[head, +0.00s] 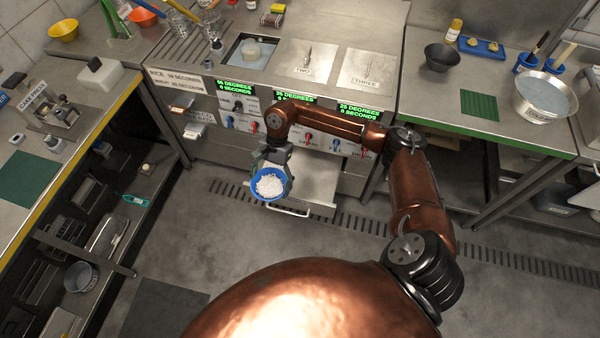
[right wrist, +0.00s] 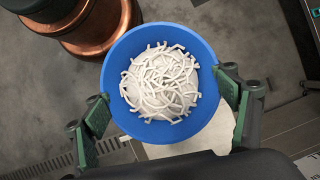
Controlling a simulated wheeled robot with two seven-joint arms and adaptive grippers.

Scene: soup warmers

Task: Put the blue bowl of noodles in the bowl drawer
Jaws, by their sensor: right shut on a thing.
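The blue bowl (head: 253,191) holds white noodles (head: 269,185) and is held level in the air by my right gripper (head: 271,177). In the right wrist view the blue bowl (right wrist: 116,72) sits between the two green-padded fingers of the right gripper (right wrist: 164,92), with noodles heaped inside. An open drawer (head: 315,185) extends from the counter front, below and to the right of the bowl. Its front handle (head: 290,211) shows beneath the bowl. A pale surface (right wrist: 190,148) under the bowl in the wrist view looks like part of this drawer. My left gripper is not in view.
The warmer counter (head: 300,60) stands behind the drawer, with knobs and green displays on its front. A side counter with shelves (head: 90,120) is at left. Another counter (head: 480,110) at right carries a black bowl (head: 442,57) and a metal basin (head: 545,98). The floor in front is clear.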

